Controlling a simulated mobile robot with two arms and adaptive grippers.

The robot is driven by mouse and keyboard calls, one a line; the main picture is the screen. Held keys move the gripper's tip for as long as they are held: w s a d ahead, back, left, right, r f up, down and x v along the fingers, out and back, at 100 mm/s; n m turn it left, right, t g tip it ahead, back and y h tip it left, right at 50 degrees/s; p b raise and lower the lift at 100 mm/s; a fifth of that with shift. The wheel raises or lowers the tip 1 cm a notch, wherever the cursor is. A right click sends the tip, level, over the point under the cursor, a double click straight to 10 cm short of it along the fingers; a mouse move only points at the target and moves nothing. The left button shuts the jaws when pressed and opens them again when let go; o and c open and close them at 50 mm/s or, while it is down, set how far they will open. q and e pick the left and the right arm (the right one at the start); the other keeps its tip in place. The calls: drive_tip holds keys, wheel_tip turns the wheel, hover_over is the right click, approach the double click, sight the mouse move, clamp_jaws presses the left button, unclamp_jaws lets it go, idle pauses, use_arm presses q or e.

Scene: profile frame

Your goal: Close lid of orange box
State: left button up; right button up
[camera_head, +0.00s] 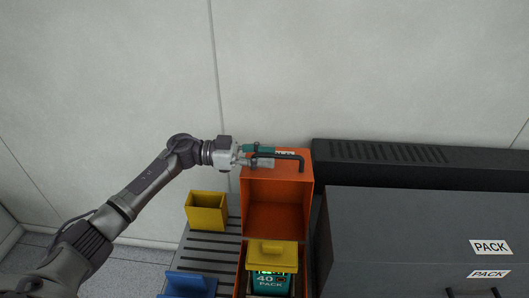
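The orange box (240,272) stands low in the middle of the view, with its front part cut off by the bottom edge. Its orange lid (277,216) stands raised at the back, and the box is open. A dark bar handle (292,157) is at the lid's top. My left gripper (261,155) is at the left end of this handle, one finger on each side of the bar. The gap is too small to tell whether the fingers grip it. My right gripper is not in view.
A green pack marked 40 (271,284) and a yellow part (270,248) are inside the box. A yellow bin (207,213) and a blue bin (190,285) are to the left. A large grey case (400,235) stands close on the right.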

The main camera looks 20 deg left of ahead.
use_arm(q)
drive_tip(key=shift+c, duration=0.5)
clamp_jaws()
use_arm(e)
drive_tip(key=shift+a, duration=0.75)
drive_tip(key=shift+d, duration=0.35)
